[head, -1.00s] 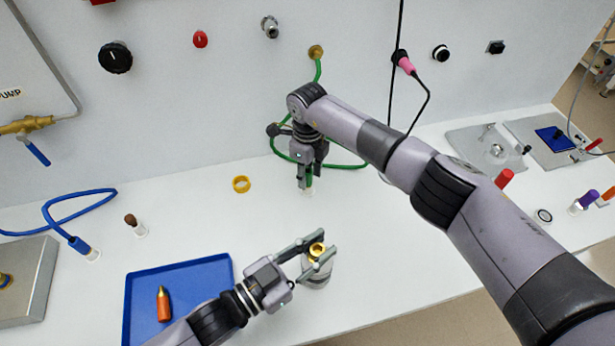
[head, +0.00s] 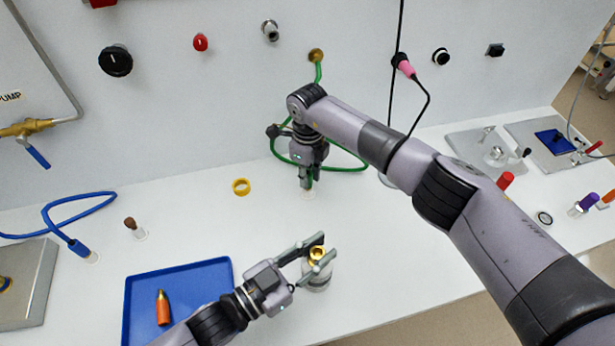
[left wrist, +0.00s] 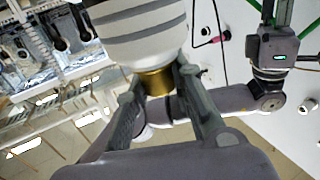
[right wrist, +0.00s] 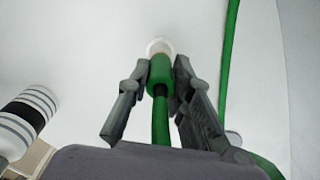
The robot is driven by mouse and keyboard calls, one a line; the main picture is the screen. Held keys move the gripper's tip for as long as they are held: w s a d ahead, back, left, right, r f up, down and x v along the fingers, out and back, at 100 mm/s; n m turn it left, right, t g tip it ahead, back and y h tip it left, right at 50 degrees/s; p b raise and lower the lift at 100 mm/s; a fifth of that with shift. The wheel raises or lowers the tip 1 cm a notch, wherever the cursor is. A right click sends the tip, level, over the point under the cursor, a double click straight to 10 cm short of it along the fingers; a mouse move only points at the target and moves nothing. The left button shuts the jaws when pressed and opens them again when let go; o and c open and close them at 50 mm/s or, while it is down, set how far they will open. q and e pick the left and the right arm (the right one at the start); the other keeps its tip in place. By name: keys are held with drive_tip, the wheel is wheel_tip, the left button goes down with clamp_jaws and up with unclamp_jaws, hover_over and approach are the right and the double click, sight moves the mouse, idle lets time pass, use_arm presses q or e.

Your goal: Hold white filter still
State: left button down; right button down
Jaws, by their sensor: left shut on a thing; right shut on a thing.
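My left gripper (head: 317,257) is shut around the brass neck; in the left wrist view the neck (left wrist: 155,82) sits between the fingers and the filter body (left wrist: 140,35) beyond. My right gripper (head: 306,184) is shut on the green hose's end, pointing down at the bench farther back. In the right wrist view the green hose end (right wrist: 160,75) sits between the fingers, over a whitish round piece.
A blue tray (head: 215,268) with an orange-and-brass piece (head: 163,308) lies left of the filter. A yellow ring (head: 241,187) lies behind. A blue hose (head: 70,240) and a brown-topped piece (head: 132,225) are at the left. My right arm spans the right side.

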wheel_tip(320, 180, up, 10)
drive_tip(key=shift+s+a+f, duration=0.1)
drive_tip(key=shift+a+f, duration=0.05)
drive_tip(key=shift+f, duration=0.1)
drive_tip(key=s+d+r+n, duration=0.1)
drive_tip(key=s+r, duration=0.4)
drive_tip(key=s, duration=0.6)
drive_tip(key=s+d+r+n, duration=0.2)
drive_tip(key=s+r, duration=0.3)
drive_tip(key=s, duration=0.7)
drive_tip(key=shift+d+r+n, duration=0.25)
drive_tip(key=shift+r+n, duration=0.15)
drive_tip(key=shift+n, duration=0.4)
drive_tip(key=shift+w+f, duration=0.1)
drive_tip(key=shift+f, duration=2.85)
drive_tip(key=shift+f, duration=1.45)
drive_tip(key=shift+r, duration=0.15)
